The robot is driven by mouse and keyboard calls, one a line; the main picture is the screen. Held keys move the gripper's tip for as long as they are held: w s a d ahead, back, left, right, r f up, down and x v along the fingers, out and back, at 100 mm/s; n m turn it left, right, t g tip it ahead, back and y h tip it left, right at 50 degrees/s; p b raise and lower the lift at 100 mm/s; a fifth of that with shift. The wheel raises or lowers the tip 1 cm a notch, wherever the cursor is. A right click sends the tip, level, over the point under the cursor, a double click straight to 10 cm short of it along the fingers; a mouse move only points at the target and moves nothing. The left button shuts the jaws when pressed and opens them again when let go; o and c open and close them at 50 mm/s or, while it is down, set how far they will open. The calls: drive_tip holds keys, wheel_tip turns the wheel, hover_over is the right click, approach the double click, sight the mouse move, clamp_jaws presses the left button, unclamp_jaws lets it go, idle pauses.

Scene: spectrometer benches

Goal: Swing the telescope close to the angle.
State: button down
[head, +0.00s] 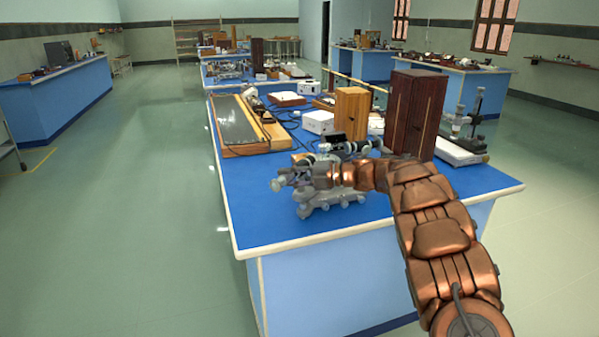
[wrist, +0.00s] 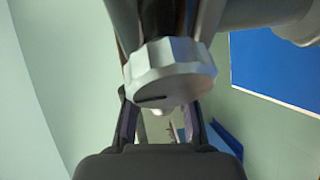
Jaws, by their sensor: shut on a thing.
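The grey spectrometer (head: 330,197) stands on the near end of the blue bench. Its telescope (head: 287,178) seems to be the grey tube reaching out to the left, partly hidden by my arm. My gripper (head: 325,174) is at the spectrometer, with its tips hard to make out in the head view. In the wrist view my gripper (wrist: 162,108) has one finger on each side of a ribbed pale knob (wrist: 170,72), which looks like part of the telescope. The contact is partly hidden behind the knob. The angle scale cannot be read.
A dark wooden cabinet (head: 414,112) and a lighter wooden box (head: 351,112) stand behind my arm. A microscope-like stand (head: 466,128) is at the right. The floor left of the bench is clear.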

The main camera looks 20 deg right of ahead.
drive_tip(key=shift+s+g, duration=0.25)
drive_tip(key=shift+g, duration=0.05)
drive_tip(key=c, duration=0.9)
unclamp_jaws()
drive_tip(key=shift+d, duration=0.1)
drive_tip(key=shift+c, duration=0.2)
drive_tip(key=shift+d, duration=0.1)
drive_tip(key=v, duration=1.1)
drive_tip(key=shift+s+d, duration=0.25)
drive_tip(key=shift+d, duration=0.1)
